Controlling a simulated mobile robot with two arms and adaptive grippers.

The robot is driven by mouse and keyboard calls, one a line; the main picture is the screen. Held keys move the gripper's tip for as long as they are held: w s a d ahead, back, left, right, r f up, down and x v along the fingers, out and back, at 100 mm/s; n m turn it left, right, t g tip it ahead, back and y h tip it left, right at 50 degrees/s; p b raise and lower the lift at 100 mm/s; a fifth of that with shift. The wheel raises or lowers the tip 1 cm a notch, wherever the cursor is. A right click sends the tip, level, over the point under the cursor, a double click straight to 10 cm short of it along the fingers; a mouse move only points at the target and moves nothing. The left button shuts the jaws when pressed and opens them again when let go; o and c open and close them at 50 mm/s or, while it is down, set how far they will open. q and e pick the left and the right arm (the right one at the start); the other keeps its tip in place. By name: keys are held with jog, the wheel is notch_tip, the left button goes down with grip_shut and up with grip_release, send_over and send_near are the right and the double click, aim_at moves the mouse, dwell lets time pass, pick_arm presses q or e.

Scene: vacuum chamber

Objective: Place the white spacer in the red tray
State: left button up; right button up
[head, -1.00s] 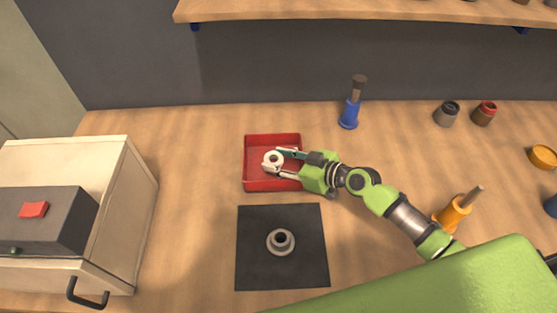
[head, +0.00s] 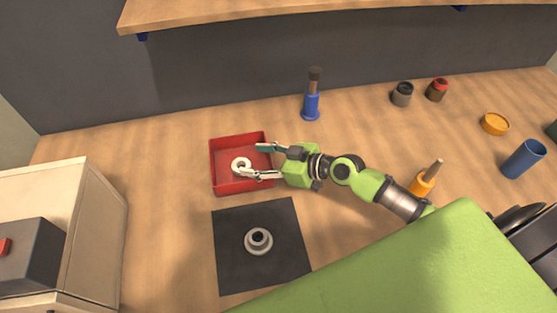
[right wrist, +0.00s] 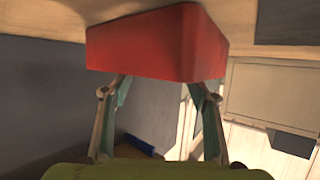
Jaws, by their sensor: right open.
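The white spacer (head: 235,166), a small ring, lies in the red tray (head: 222,187), toward its middle. My right gripper (head: 249,160) reaches in from the right over the tray, its fingers spread. The lower fingertip is close beside the spacer; I cannot tell whether they touch. In the right wrist view the red tray (right wrist: 150,45) shows its outer walls beyond the two parted fingers (right wrist: 158,92), and the spacer is hidden. My left gripper is out of view.
A grey flanged part (head: 258,248) sits on a black mat (head: 232,275) in front of the tray. A pale cabinet (head: 95,245) is at left.

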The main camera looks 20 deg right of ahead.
jog(key=b+v, duration=0.1)
jog(key=v, duration=0.6)
jog(key=shift+s+b, duration=0.15)
jog(key=shift+b, duration=0.15)
jog(key=shift+s+d+r, duration=0.2)
jog(key=shift+s+r, duration=0.1)
jog(key=shift+r, duration=0.05)
